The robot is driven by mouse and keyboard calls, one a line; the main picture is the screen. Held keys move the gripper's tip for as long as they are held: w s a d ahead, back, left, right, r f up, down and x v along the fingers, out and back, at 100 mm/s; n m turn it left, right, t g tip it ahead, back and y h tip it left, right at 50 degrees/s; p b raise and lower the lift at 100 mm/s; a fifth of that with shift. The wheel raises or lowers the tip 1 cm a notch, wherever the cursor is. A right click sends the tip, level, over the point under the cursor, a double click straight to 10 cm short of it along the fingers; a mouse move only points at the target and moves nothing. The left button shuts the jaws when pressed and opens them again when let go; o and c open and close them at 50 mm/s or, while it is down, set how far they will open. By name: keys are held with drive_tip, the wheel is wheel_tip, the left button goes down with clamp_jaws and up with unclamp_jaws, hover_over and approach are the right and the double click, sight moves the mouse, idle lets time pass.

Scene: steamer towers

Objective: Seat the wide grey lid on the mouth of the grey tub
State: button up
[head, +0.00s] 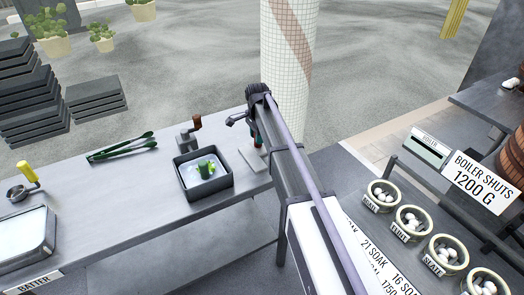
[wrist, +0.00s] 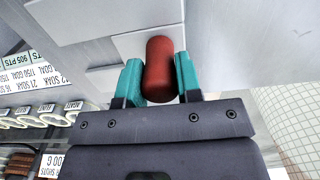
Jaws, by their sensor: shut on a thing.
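The grey tub (head: 205,188) is square and open-topped, on the grey table in the head view. It holds pale liquid and green pieces. My gripper (wrist: 160,80) is shut on an upright red cylindrical handle (wrist: 160,68) between its teal fingers. In the head view my gripper (head: 254,138) is right of the tub, partly hidden by my arm. A flat grey plate, seemingly the lid (head: 252,161), shows below it, apart from the tub. Flat grey surfaces lie behind the handle in the wrist view; its join to the lid and any gap to the table are unclear.
Green tongs (head: 122,147) lie farther left, and a batter tray (head: 25,240) is at the far left. A white tiled column (head: 288,65) rises beyond the table. Steamer baskets (head: 413,220) stand right.

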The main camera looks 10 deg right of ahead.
clamp_jaws()
drive_tip(key=shift+r, duration=0.1)
drive_tip(key=shift+r+p, duration=1.95)
drive_tip(key=shift+p, duration=0.1)
drive_tip(key=shift+o, duration=1.1)
unclamp_jaws()
clamp_jaws()
